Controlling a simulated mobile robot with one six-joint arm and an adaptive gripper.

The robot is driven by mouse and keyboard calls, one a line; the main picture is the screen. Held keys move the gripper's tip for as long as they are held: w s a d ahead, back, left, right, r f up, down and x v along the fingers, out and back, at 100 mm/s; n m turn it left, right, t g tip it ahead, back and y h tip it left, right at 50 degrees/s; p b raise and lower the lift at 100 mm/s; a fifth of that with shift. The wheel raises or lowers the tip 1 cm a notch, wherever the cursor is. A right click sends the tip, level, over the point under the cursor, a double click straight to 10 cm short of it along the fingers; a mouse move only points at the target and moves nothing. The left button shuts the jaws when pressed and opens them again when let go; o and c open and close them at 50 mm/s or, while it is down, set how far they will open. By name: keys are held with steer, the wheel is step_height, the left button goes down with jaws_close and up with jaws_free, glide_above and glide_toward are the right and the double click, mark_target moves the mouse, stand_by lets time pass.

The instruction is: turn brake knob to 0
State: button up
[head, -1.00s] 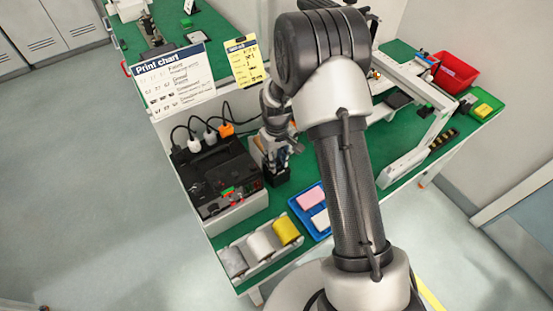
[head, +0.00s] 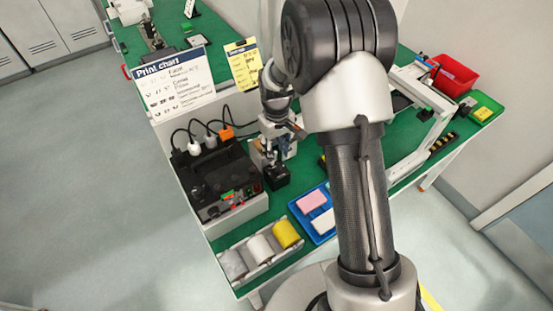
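The brake knob is too small to make out. A black control box (head: 222,180) stands on the green table at the left, with a red and green switch and small knobs on its sloped front. My gripper (head: 272,165) is just right of the control box, pointing down near a small black block (head: 277,178). Its fingertips are too small and partly hidden to tell whether they are open or shut, or whether they touch the block.
Plugs with cables (head: 210,138) stand behind the box. Rolls on a rack (head: 232,264) and a blue tray (head: 300,212) with pink and white blocks lie in front. A print chart (head: 175,82) stands behind. A red bin (head: 455,76) is at the far right.

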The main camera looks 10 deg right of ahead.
step_height(320, 180, up, 5)
steer(key=shift+r, duration=0.2)
stand_by(0.5)
steer(key=s+r+m+t, duration=0.2)
steer(key=s+r, duration=1.1)
steer(key=r, duration=0.4)
steer(key=s+r+m+t, duration=0.1)
steer(key=s+r+t, duration=0.1)
steer(key=s, duration=1.3)
steer(key=shift+d+m+t, duration=0.15)
steer(key=shift+m+t, duration=0.15)
steer(key=shift+m, duration=0.1)
